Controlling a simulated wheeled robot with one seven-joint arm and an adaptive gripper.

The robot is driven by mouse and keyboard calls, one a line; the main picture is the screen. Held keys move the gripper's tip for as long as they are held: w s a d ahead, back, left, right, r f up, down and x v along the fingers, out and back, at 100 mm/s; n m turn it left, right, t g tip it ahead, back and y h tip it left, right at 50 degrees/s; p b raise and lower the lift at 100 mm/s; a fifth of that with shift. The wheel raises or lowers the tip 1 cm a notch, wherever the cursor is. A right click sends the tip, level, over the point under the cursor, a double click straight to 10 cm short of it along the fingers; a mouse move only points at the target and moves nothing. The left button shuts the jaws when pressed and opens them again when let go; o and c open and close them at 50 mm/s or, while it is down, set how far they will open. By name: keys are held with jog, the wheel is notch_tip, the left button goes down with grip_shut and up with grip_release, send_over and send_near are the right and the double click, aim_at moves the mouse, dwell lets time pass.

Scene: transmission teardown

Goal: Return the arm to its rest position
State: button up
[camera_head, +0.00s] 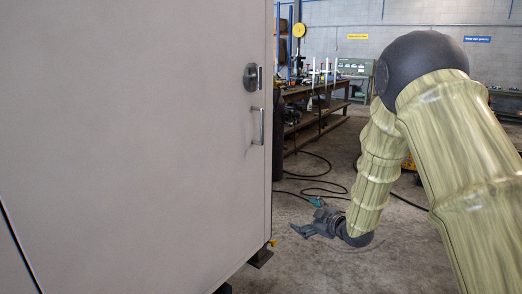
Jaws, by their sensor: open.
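My arm comes in from the right edge of the camera_head view, with pale green, bamboo-like links and a dark grey joint at its highest point. From that joint it bends down toward the middle of the picture. My gripper (306,229) is at its lower end, dark grey, small in the picture and seen against the concrete floor. It is open, and I see nothing held in it. The wrist partly blends with the gripper's dark parts.
A large light grey cabinet (130,130) with a door handle (258,126) fills the left side, close to my gripper's left in the picture. A workbench (318,98) with tools stands behind. Dark cables (325,185) lie on the floor (345,275).

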jog(key=s+d+f+m+g+h+p, duration=0.15)
jog(key=s+f+m, duration=0.25)
jog(key=s+f, duration=0.8)
jog(key=s+d+f+m+g+h, duration=0.3)
jog(key=s+f+m, duration=0.1)
jog(key=s+f, duration=0.85)
jog(key=s+d+f+m+g+h+p, duration=0.1)
jog(key=s+f+m+g, duration=0.2)
jog(key=s, duration=1.3)
jog(key=s+d+f+m+g+h, duration=0.1)
jog(key=s+f+g, duration=0.3)
jog(key=s, duration=1.3)
notch_tip(320, 180, down, 3)
jog(key=shift+d+r+m+g+h+p, duration=0.1)
jog(key=shift+d+m+g+h+p, duration=0.3)
jog(key=shift+m, duration=0.5)
